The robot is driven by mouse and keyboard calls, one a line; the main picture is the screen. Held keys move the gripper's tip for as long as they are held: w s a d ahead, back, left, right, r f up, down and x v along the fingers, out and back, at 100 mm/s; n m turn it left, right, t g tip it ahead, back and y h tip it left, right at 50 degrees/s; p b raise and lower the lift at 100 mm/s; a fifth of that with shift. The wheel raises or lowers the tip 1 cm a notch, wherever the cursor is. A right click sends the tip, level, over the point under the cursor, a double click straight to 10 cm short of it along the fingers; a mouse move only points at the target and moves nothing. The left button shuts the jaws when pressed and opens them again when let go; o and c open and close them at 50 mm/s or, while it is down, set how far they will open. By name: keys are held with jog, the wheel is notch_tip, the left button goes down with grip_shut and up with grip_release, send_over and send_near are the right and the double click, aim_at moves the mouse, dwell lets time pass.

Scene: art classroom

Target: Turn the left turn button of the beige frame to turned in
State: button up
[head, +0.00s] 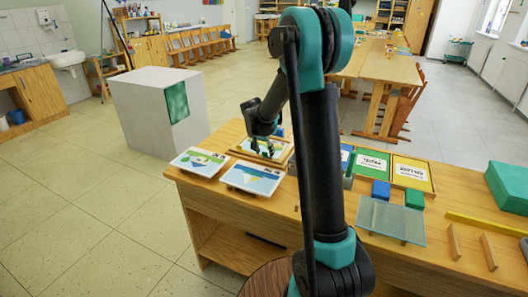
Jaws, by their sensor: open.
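The beige frame (238,152) lies on the wooden table near its far left part, with a light picture or panel inside it. My gripper (264,140) is above the frame, pointing down, open, with nothing seen in it. It covers part of the frame's far side. I cannot tell whether the fingertips touch the frame. The left turn button is too small or hidden to make out, so its position cannot be told. My arm crosses the middle of the view and hides the area right of the frame.
Two picture sheets (253,177) (198,162) lie in front and left of the frame. Right of my arm are green (372,164) and yellow (412,173) labelled panels, blue (381,189) and green (414,198) blocks, and a glass plate (391,221). A white plinth (138,115) stands left.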

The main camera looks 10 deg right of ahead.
grip_shut()
jog(key=shift+n, duration=0.3)
jog(key=n, duration=0.1)
jog(key=n+y, duration=0.1)
jog(key=n, duration=0.2)
jog(key=shift+d+t+y, duration=0.25)
jog(key=shift+t+y, duration=0.15)
jog(key=n+y, duration=0.1)
jog(key=n, duration=0.3)
jog(key=shift+d+n+y, duration=0.15)
jog(key=shift+n+y, duration=0.15)
jog(key=shift+y, duration=0.1)
jog(key=n, duration=0.2)
jog(key=n+y, duration=0.1)
jog(key=n, duration=0.1)
jog(key=shift+d+n+g+y, duration=0.15)
jog(key=shift+n+g+y, duration=0.15)
jog(key=shift+g, duration=0.1)
jog(key=shift+w+d+n+g+y, duration=0.1)
jog(key=shift+n+g+y, duration=0.2)
jog(key=shift+n, duration=0.7)
jog(key=shift+w+n+g+y, duration=0.1)
jog(key=shift+n+g+y, duration=0.2)
jog(key=shift+n, duration=0.7)
